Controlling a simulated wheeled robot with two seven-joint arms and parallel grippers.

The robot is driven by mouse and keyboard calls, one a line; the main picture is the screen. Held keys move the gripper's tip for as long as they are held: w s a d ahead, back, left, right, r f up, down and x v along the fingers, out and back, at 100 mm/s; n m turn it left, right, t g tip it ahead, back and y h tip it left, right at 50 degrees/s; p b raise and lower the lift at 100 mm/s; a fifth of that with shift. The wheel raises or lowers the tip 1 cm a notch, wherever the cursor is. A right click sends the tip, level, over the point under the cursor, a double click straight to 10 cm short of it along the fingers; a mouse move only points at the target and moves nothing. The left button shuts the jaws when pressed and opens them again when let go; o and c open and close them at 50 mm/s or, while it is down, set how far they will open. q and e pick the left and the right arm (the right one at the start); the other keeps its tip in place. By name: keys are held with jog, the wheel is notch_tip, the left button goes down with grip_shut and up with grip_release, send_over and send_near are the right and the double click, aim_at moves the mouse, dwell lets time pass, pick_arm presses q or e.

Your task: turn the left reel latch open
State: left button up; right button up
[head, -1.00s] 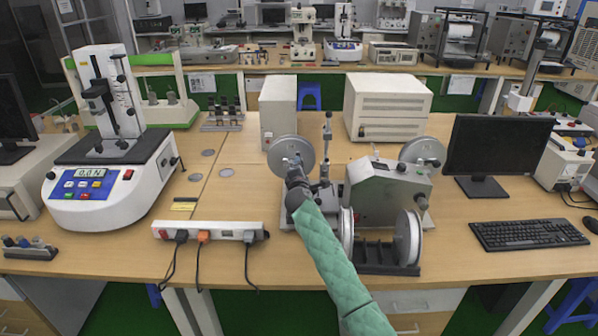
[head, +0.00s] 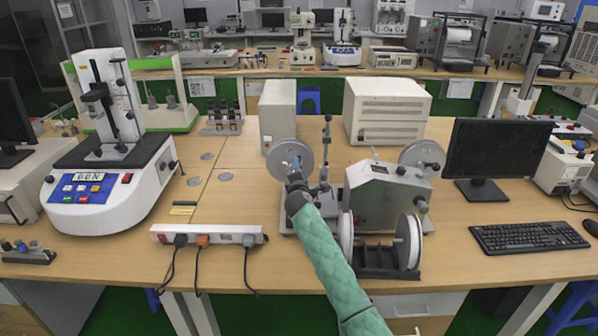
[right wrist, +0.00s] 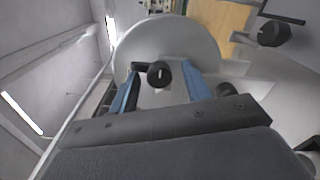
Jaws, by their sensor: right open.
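The left reel (head: 279,164) is a grey disc at the left end of the winding machine (head: 378,190). Its face fills the upper middle of the right wrist view (right wrist: 180,38). The left reel latch is a small black piece with a round end (right wrist: 159,74) at the reel's centre. My right gripper (head: 295,164) is in front of the reel. In the right wrist view its blue fingers (right wrist: 161,84) are apart, one on each side of the latch. I cannot tell whether either touches it. In the head view the gripper hides the latch. My left gripper is not in view.
A second reel (head: 422,153) is at the machine's right. White spools (head: 408,242) stand on a dark rack in front. A power strip (head: 207,235) lies to the left, and a monitor (head: 497,150) stands to the right.

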jog(key=shift+s, duration=0.1)
pick_arm(q)
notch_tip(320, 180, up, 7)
jog(key=b, duration=0.1)
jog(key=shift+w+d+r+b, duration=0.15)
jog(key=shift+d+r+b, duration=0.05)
jog(key=shift+b, duration=0.2)
pick_arm(e)
jog(key=s, duration=0.7)
jog(key=shift+s, duration=0.3)
jog(key=shift+f, duration=0.15)
